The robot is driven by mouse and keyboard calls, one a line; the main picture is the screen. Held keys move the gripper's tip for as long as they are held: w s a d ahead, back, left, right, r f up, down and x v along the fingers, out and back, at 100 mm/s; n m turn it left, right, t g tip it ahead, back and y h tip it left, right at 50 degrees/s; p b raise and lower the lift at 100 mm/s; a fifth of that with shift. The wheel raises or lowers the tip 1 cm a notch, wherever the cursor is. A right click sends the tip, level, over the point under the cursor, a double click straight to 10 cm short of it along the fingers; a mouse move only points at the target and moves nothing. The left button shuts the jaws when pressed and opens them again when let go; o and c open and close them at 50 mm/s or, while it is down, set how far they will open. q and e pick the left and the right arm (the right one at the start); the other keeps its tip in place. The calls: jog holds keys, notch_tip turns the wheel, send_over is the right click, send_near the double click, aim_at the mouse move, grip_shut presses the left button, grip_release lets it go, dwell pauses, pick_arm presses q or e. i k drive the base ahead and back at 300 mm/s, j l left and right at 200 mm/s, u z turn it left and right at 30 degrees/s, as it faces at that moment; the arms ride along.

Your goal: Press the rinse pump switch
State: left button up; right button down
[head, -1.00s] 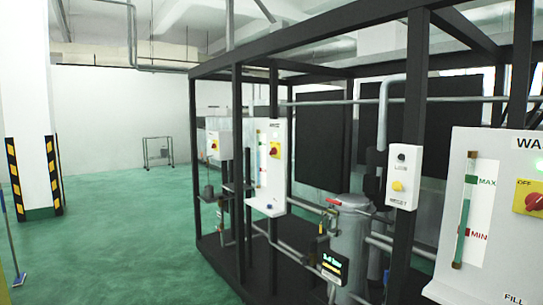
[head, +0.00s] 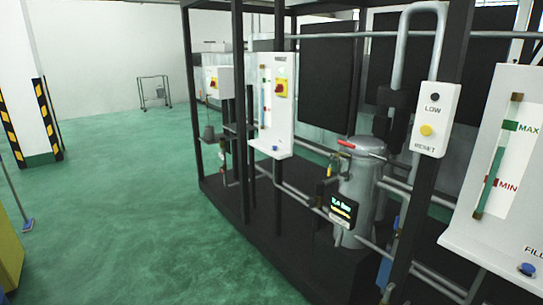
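Neither gripper is in the head view. No switch with a readable rinse pump label shows. A white panel with a level tube and a red-on-yellow rotary switch (head: 281,88) stands at the middle left of the black frame; its top label is too small to read surely. Behind it, a smaller white box carries another red-on-yellow switch (head: 213,83). A white box marked LOW and RESET (head: 436,120) has a dark lamp and a yellow button. At the right edge, a white panel (head: 487,225) has a level tube marked MAX and MIN and a blue FILL button (head: 527,269).
The black frame (head: 240,150) encloses a grey filter vessel (head: 362,190) with a red handle and a lit display, plus pipes. Green floor (head: 130,180) is open to the left. A striped pillar (head: 45,120), a mop (head: 25,222) and a trolley (head: 155,92) stand beyond.

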aim_at(279, 87)
jog(key=i+j, duration=0.3)
jog(key=i, duration=0.25)
jog(key=i+j, duration=0.35)
jog(key=i, duration=0.25)
jog(key=i+j, duration=0.3)
jog(key=i, duration=0.25)
jog(key=i+j+z, duration=0.1)
jog(key=i+j, duration=0.25)
jog(key=i, duration=0.25)
jog(key=i+j, duration=0.35)
jog(key=i, duration=0.2)
jog(key=i+j, duration=0.4)
jog(key=i, duration=0.15)
